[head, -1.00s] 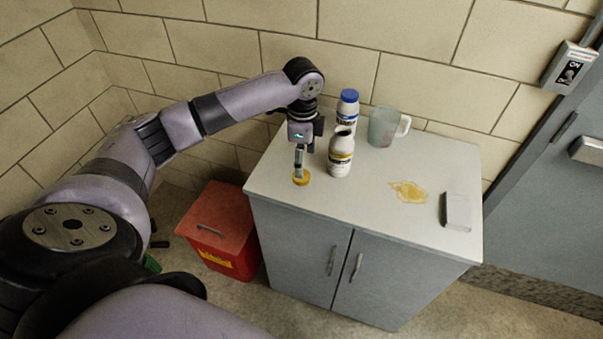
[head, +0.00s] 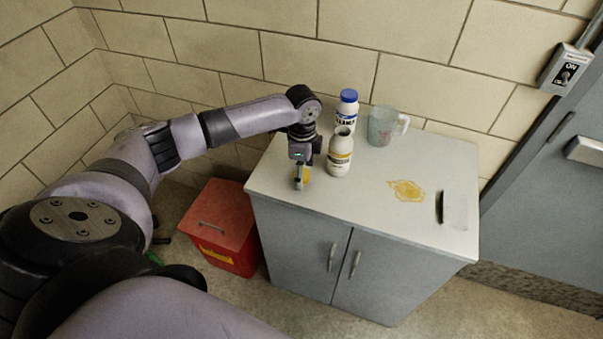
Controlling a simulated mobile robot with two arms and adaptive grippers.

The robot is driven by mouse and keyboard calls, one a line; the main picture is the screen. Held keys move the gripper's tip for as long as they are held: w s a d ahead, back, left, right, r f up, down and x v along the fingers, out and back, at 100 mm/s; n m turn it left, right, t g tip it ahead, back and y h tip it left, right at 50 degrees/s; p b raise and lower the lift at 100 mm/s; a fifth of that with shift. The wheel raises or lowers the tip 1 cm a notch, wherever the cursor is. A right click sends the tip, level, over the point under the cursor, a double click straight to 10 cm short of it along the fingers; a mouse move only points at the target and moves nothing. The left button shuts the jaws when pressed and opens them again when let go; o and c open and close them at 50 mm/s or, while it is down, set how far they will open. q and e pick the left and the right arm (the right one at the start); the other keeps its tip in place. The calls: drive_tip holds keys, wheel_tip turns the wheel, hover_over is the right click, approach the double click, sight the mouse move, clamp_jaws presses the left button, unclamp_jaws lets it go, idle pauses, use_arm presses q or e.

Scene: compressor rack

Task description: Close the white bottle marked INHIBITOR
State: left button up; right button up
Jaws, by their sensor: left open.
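A white bottle (head: 340,158) with a dark, uncapped mouth stands upright on the cabinet top; its label has a yellow band, but the lettering is too small to read. A yellow cap (head: 306,175) is at the left front of the top, partly hidden behind my left gripper's fingers. My left gripper (head: 299,184) points down at the cap, open, left of the uncapped bottle. I cannot tell whether the fingers touch the cap. A second white bottle (head: 346,117) with a blue cap stands just behind. My right gripper is not in view.
A clear jug (head: 382,126) stands right of the bottles. A red bin (head: 222,228) stands on the floor at left. A wall is behind.

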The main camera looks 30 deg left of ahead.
use_arm(q)
drive_tip(key=shift+c, duration=0.5)
drive_tip(key=c, duration=0.7)
drive_tip(key=shift+r, duration=0.1)
wheel_tip(320, 180, up, 20)
drive_tip(key=b, duration=0.3)
